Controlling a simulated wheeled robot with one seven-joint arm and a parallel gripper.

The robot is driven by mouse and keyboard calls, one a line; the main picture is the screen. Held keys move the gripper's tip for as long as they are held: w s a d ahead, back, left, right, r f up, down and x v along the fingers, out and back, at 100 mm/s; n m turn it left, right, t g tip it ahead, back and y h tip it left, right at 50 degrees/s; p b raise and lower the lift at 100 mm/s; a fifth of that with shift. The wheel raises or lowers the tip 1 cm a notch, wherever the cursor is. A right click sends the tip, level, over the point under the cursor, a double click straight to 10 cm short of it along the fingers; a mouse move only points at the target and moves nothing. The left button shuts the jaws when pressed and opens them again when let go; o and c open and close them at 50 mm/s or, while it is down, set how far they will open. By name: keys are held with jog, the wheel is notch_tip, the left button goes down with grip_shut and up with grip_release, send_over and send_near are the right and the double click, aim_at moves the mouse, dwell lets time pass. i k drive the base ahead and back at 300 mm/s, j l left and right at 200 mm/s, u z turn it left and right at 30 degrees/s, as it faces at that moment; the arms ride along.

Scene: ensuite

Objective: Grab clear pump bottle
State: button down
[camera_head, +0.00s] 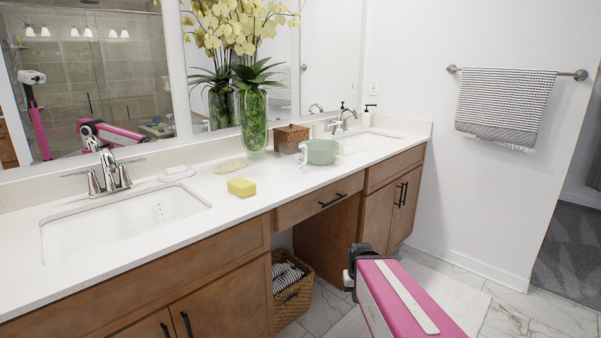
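A small pump bottle (367,118) with a black pump top stands at the far right end of the white counter, beside the far faucet. It looks clear or pale against the white wall, and its body is hard to make out at this size. My pink arm (408,300) reaches in from the bottom right, low in front of the vanity and well away from the bottle. My gripper's fingers cannot be made out.
On the counter (225,212) are a yellow sponge (241,187), a green pot (320,152), a brown woven box (291,138) and a glass vase (253,122) with flowers. A wicker basket (292,293) stands under the vanity. A towel (505,103) hangs at right.

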aim_at(339, 137)
jog(key=i+l, duration=0.15)
jog(key=l, duration=0.15)
jog(key=i+l+u, duration=0.15)
jog(key=l, duration=0.2)
jog(key=i+l, duration=0.1)
jog(key=l, duration=0.25)
jog(key=i+l+u, duration=0.15)
jog(key=l, duration=0.15)
